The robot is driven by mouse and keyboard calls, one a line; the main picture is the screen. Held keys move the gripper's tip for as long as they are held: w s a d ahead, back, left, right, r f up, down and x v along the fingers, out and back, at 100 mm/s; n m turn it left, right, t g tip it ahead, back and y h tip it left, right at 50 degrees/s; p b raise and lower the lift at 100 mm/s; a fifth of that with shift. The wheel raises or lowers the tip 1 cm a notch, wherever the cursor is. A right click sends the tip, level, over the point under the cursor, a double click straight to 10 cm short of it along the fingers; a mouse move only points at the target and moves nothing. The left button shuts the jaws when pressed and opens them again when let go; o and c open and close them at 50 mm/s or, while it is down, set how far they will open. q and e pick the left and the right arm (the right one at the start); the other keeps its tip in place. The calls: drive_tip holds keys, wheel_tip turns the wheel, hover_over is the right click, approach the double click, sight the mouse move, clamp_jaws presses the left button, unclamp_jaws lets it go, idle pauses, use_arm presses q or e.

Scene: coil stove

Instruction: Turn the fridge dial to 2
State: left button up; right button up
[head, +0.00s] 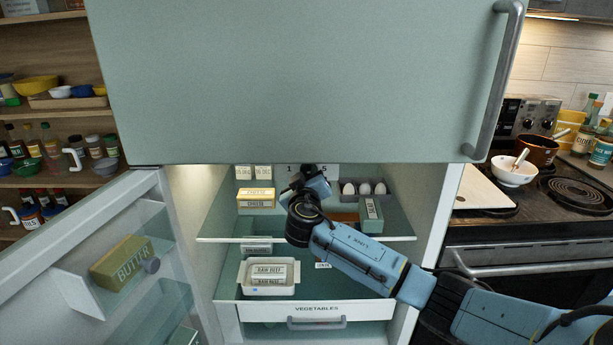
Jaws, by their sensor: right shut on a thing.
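The fridge (425,240) stands with its lower door open to the left. The dial's numbered plate (331,169) is at the top of the fridge's back wall, just under the freezer door's lower edge. A 1 and a 5 show on it. My right gripper (308,171) reaches into the fridge from the lower right and is shut at this plate, on the dial. The gripper and wrist hide the dial itself, so its setting cannot be read. My left gripper is not in view.
The upper shelf (225,231) holds a yellow box (256,198), eggs (364,188) and a green carton (371,214) close to my right wrist. Below are a raw beef tray (268,290) and vegetable drawer (318,312). The open door (60,260) holds butter (121,262). The stove (545,235) is right.

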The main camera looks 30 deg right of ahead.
drive_tip(key=n+p, duration=0.1)
drive_tip(key=n, duration=0.5)
drive_tip(key=shift+p, duration=0.35)
drive_tip(key=n+p, duration=0.2)
drive_tip(key=n, duration=0.4)
drive_tip(key=shift+n+p, duration=0.3)
drive_tip(key=shift+p, duration=0.1)
drive_tip(key=n+p, duration=0.1)
drive_tip(key=n, duration=0.2)
drive_tip(key=n+p, duration=0.2)
drive_tip(key=n, duration=0.1)
drive_tip(key=shift+r+n+t+y, duration=0.1)
drive_tip(key=shift+n+t+y, duration=0.2)
drive_tip(key=shift+n+t, duration=0.1)
drive_tip(key=n+p, duration=0.3)
drive_tip(key=n, duration=0.2)
drive_tip(key=shift+n, duration=0.3)
drive_tip(key=shift+p, duration=0.35)
